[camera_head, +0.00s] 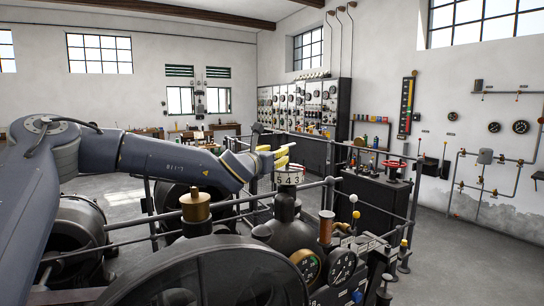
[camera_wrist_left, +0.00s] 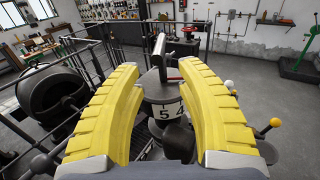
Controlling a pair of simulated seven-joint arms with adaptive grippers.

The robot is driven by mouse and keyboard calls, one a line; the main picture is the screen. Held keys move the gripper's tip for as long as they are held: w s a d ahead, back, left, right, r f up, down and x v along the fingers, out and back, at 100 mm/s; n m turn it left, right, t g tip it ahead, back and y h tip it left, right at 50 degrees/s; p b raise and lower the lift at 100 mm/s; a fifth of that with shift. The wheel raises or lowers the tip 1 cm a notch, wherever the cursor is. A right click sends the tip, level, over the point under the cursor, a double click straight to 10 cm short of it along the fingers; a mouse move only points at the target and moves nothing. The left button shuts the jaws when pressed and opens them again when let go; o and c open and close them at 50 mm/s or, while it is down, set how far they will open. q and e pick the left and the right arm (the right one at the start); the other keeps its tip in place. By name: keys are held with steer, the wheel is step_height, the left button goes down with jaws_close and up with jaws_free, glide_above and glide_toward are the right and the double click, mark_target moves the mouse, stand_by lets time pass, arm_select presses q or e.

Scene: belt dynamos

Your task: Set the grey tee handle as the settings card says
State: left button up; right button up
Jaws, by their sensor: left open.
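The grey tee handle (camera_wrist_left: 159,46) stands above a round drum (camera_wrist_left: 165,108) in the left wrist view. The drum has a white number band, with 5 and 4 readable there; the band reads 5 4 3 in the head view (camera_head: 289,178). A small red pointer (camera_wrist_left: 173,79) lies at the drum's top. My left gripper (camera_head: 277,155) is open above the drum. Its yellow fingers stand either side of the handle's stem in the left wrist view (camera_wrist_left: 159,68), with gaps visible. I cannot pick out the settings card. My right gripper is not in view.
Railings (camera_head: 330,205) run behind the drum. A yellow-knobbed lever (camera_wrist_left: 274,122) and a white knob (camera_wrist_left: 229,84) stand to its right. Gauges (camera_head: 342,266) and a large dark wheel (camera_head: 210,275) are in front. A red handwheel (camera_head: 395,164) stands farther right.

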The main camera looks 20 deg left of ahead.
arm_select(q)
steer(key=shift+s+a, duration=0.15)
steer(key=shift+s, duration=0.9)
